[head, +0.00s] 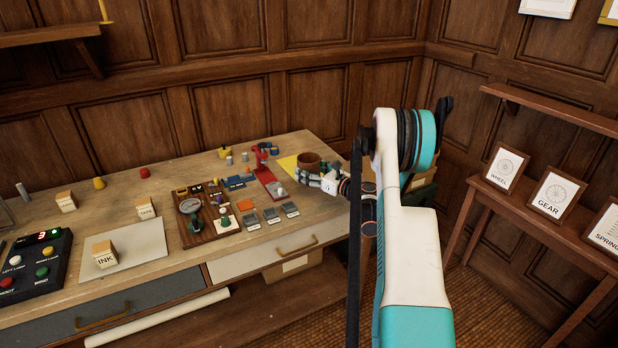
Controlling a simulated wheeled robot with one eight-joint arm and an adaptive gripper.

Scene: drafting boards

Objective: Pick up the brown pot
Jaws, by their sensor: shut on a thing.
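The brown pot (308,160) is a small round dark-brown vessel at the right end of the wooden desk, beside a yellow sheet. My gripper (308,177) reaches in from the right, low over the desk top, and is shut on the pot at its near side. The fingers and wrist cover the pot's lower part. I cannot tell whether its base touches the desk. The pot looks upright.
The wooden desk (190,172) holds a red stand (265,170), a yellow sheet (286,164), a dark board with small parts (207,226), several grey-topped tiles and an INK box (105,254). A side table with framed cards (554,193) stands at right.

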